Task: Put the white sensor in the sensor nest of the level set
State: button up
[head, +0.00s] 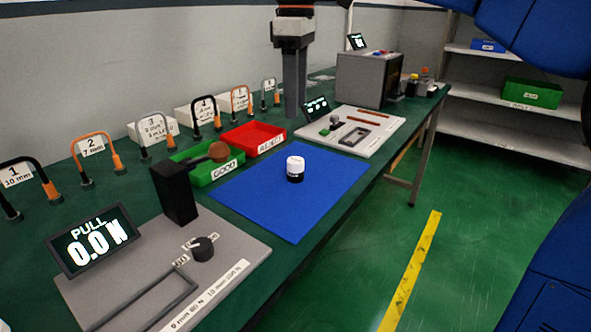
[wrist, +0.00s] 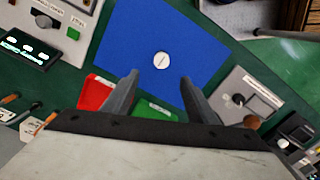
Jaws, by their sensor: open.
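A short cylinder with a white top and a black lower part, which looks like the white sensor (head: 295,168), stands upright on the blue mat (head: 330,180). In the wrist view its round white top (wrist: 161,60) shows a thin dark line. My gripper (wrist: 160,78) is open and empty, its two fingers apart, with the white top between and beyond the tips. In the head view my gripper (head: 294,112) hangs behind the mat, apart from the cylinder. A pale board (head: 385,150) with a small display and a dark rectangular frame (head: 354,136) lies beyond the mat; I cannot tell whether it holds the sensor nest.
The green GOOD tray (head: 200,180) and red REJECT tray (head: 276,146) lie left of the mat. A grey pull-test board (head: 235,238) with a black post is nearest. Looped cables stand along the wall. A dark box (head: 368,82) stands farther back. The mat around the cylinder is clear.

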send_near(295, 160)
jog(key=f, duration=0.5)
jog(key=shift+w+d, duration=0.15)
jog(key=shift+w, duration=0.05)
jog(key=shift+s+f, duration=0.2)
jog(key=shift+f, duration=2.5)
jog(key=c, duration=1.3)
jog(key=shift+r, duration=0.1)
notch_tip(295, 160, up, 10)
jog(key=shift+f, duration=0.1)
